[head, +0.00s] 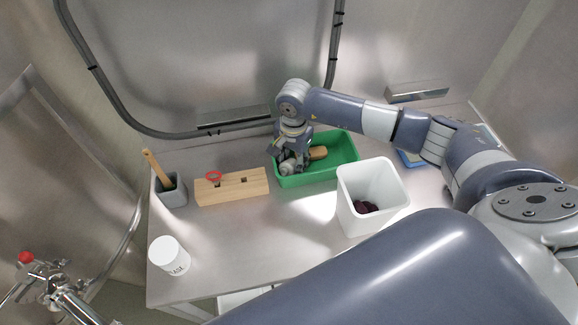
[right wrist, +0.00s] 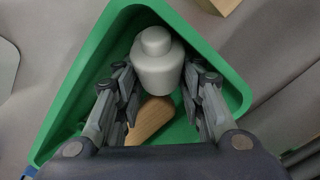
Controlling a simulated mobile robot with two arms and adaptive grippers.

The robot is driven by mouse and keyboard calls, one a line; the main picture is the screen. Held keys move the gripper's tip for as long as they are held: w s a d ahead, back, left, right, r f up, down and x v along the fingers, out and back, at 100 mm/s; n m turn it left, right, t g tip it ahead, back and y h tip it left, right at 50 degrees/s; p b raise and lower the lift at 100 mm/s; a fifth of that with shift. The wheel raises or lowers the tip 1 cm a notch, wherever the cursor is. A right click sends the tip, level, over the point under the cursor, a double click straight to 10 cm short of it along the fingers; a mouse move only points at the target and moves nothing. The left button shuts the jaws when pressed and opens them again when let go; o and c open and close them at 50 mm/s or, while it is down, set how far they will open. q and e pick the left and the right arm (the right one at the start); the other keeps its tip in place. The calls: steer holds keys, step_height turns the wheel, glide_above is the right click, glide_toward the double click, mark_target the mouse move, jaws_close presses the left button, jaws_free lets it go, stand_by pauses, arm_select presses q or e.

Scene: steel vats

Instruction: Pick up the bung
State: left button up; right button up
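A pale grey, stepped round piece with a narrower knob, which looks like the bung (right wrist: 158,65), lies in the green tray (right wrist: 75,95). In the head view the bung (head: 287,167) shows in the left part of the green tray (head: 345,165), partly covered by my right gripper (head: 290,160). In the right wrist view my right gripper (right wrist: 158,82) has its fingers apart, one on each side of the bung. I cannot see a firm grip on it. A tan wooden piece (right wrist: 150,118) lies beside the bung in the tray. My left gripper is not in view.
A wooden block (head: 235,187) with a red-handled tool stands left of the tray. A white bin (head: 375,185) with dark contents stands close at its right. A grey cup (head: 172,192) with a wooden handle and a white jar (head: 168,255) stand further left. The front middle of the bench is clear.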

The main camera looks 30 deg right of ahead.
mark_target(292, 160)
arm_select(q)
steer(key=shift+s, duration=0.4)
arm_select(e)
steer(key=shift+f, duration=0.1)
steer(key=shift+c, duration=1.4)
step_height(292, 160, up, 9)
steer(key=b, duration=0.3)
steer(key=shift+r, duration=0.55)
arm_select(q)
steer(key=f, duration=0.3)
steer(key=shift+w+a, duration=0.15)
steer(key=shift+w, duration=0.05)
